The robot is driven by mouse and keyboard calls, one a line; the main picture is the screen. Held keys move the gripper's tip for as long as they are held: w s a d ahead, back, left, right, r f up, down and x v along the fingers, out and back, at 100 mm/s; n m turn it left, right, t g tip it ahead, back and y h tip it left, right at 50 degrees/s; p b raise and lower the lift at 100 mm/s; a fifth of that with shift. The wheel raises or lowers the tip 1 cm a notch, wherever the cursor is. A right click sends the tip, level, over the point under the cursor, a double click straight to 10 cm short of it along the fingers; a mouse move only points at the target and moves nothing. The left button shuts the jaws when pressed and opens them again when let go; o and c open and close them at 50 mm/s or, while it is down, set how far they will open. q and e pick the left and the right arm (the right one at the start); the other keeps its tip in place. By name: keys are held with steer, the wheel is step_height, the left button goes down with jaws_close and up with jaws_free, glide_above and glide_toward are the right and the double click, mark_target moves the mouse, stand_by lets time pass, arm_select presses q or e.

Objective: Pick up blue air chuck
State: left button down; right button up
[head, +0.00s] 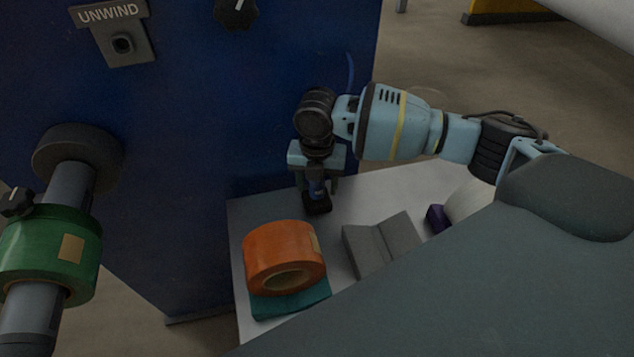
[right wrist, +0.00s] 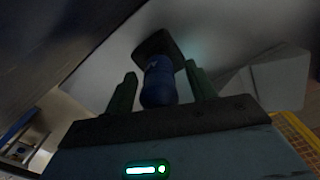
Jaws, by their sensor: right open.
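The blue air chuck (head: 318,187) stands upright on a dark base at the back of the white table, close to the blue cabinet. In the right wrist view its blue body (right wrist: 159,82) sits between my two fingers, with the dark base (right wrist: 158,45) beyond it. My right gripper (head: 318,185) points down over the chuck, and in the wrist view (right wrist: 160,88) its fingers are open on either side with gaps to the body. The gripper partly hides the chuck in the head view. My left gripper is not seen.
An orange roll (head: 284,257) lies on a teal pad (head: 290,303) at the table's front left. A grey angled block (head: 382,245) and a purple object (head: 436,217) are to its right. The blue cabinet (head: 200,150) borders the table. A green roll (head: 50,255) sits on a shaft at left.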

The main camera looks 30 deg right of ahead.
steer(key=shift+f, duration=0.5)
steer(key=shift+a, duration=0.1)
steer(key=c, duration=1.2)
